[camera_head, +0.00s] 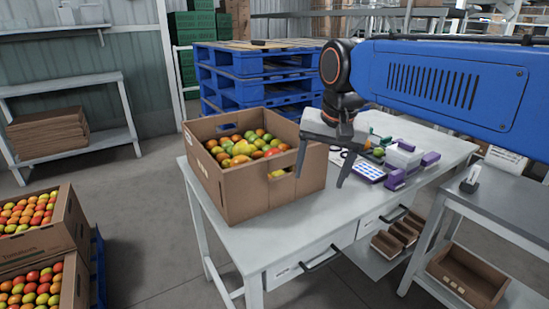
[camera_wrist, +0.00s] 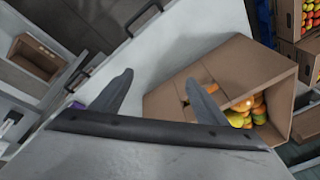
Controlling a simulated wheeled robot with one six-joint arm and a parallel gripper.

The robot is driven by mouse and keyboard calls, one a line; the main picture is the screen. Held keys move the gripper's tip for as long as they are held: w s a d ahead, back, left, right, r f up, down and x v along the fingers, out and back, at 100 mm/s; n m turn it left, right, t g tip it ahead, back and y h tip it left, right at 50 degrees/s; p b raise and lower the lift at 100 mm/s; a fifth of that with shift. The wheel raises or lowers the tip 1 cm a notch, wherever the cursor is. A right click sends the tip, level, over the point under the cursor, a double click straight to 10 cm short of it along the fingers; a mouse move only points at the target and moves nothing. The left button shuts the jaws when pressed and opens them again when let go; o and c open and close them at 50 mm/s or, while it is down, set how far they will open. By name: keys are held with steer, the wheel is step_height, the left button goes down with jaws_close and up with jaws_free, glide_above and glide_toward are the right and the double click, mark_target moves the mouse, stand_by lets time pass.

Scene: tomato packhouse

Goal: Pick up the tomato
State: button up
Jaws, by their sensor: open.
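Several red, orange, yellow and green tomatoes (camera_head: 240,148) lie in an open cardboard box (camera_head: 245,197) on a white table (camera_head: 312,226). One also shows through the hand hole in the box's side. My gripper (camera_head: 321,178) is open and empty, pointing down beside the box's right side, above the table. In the wrist view my gripper (camera_wrist: 160,78) has its fingers spread, with the box (camera_wrist: 235,65) to the right. Some tomatoes (camera_wrist: 248,112) show inside it; the rest are hidden by its walls and my gripper.
Purple-and-white devices (camera_head: 404,160) and a blue-and-white tray (camera_head: 369,171) stand on the table right of my gripper. More tomato boxes (camera_head: 38,245) are stacked at left. Blue pallets (camera_head: 255,68) stand behind the table. A side table (camera_head: 505,205) is at right.

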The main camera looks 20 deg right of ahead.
steer(key=w+a+r+m, duration=0.1)
steer(key=w+r+m, duration=0.1)
steer(key=w+r, duration=0.1)
steer(key=w+a+r+m+g, duration=0.1)
steer(key=w+r, duration=0.2)
steer(key=w, duration=0.1)
steer(key=w+r+m, duration=0.2)
steer(key=w+r, duration=0.1)
steer(key=w, duration=0.1)
steer(key=shift+w+a+r+m+g, duration=0.1)
steer(key=shift+a+r+m+g, duration=0.05)
steer(key=shift+a+m+g, duration=0.2)
steer(key=w+a+r+m+g, duration=0.1)
steer(key=w+a+r+m, duration=0.3)
steer(key=w, duration=0.4)
glide_toward(275, 149)
steer(key=shift+m, duration=0.25)
steer(key=f, duration=0.5)
steer(key=shift+w+a+f, duration=0.1)
steer(key=shift+a, duration=0.3)
steer(key=shift+d+f, duration=0.2)
steer(key=shift+f, duration=1.1)
steer(key=shift+d+f, duration=0.15)
steer(key=shift+f, duration=1.2)
steer(key=c, duration=0.8)
